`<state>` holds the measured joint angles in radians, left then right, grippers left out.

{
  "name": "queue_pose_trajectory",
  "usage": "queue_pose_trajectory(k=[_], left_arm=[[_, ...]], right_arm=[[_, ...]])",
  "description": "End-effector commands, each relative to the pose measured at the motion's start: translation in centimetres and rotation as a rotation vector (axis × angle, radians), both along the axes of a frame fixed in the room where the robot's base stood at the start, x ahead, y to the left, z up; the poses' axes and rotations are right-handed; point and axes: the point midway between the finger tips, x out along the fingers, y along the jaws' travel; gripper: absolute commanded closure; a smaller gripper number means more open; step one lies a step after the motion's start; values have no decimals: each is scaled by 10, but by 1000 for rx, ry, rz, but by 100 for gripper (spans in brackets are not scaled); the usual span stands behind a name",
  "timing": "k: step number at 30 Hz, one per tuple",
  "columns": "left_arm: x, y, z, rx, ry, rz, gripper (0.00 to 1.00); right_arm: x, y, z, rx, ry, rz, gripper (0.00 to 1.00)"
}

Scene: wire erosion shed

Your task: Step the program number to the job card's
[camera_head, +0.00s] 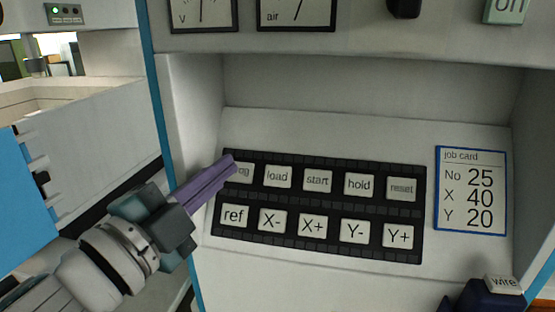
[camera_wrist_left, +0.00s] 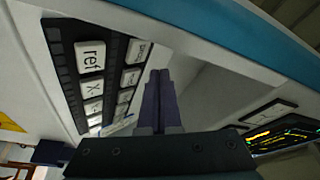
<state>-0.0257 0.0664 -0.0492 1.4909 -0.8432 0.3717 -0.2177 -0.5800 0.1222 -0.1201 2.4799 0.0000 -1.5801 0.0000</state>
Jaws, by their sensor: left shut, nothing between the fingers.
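The job card (camera_head: 470,190) stands at the right of the sloped panel and reads No 25, X 40, Y 20. The black keypad (camera_head: 320,207) has two rows of white keys. The prog key (camera_head: 245,172), its label partly hidden, is at the upper left of the keypad. My left gripper (camera_head: 230,162) is shut and empty, its purple fingertips over the left part of that key. I cannot tell whether they touch it. In the left wrist view the shut fingers (camera_wrist_left: 160,85) point toward the panel, beside the keys. My right gripper is not in view.
Keys load (camera_head: 277,177), start (camera_head: 317,181), hold (camera_head: 359,184) and reset (camera_head: 401,189) continue the top row. The ref key (camera_head: 234,215) is below the prog key. Two dials (camera_head: 297,12) are above. A lit screen (camera_wrist_left: 285,135) shows in the left wrist view; its text is unreadable.

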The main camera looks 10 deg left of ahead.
Motion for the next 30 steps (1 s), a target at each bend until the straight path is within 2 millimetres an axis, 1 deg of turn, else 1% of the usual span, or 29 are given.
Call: queue_pose_trajectory(k=[1,6,9,13,30], left_arm=[[-5,0,8,-1,1,1,100],[-18,1,17,-2,0,0,100],[-23,1,20,0,-1,0,100],[-26,1,20,0,-1,0,100],[-26,1,19,0,-1,0,100]], right_arm=[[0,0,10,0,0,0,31],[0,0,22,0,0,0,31],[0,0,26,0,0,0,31],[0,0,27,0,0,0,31],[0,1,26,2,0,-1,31]])
